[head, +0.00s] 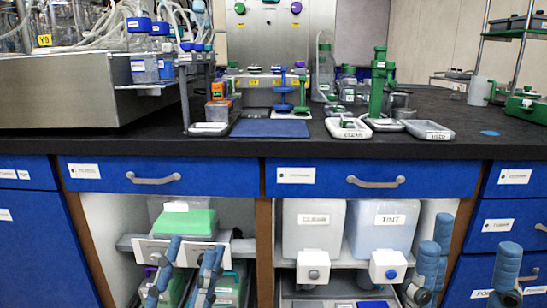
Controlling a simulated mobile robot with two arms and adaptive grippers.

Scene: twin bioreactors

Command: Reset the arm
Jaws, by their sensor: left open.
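My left gripper (191,252) is low in the head view, left of centre. Its two blue-padded fingers point up and stand apart with nothing between them. It is in front of the open cabinet bay with a green-filled container (185,222). My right gripper (470,256) is at the lower right. Its blue-padded fingers are spread wide and hold nothing visible. It is in front of the right edge of the cabinet bay and the blue drawers. Both grippers are below the black bench top (300,147). The lower parts of both are cut off by the frame.
Blue drawers (120,176) with metal handles run under the bench top. Two white containers, one (312,232) beside a tinted one (378,235), sit in the right bay. A blue mat (270,129), white trays (348,128) and a green stand (378,85) are on the bench.

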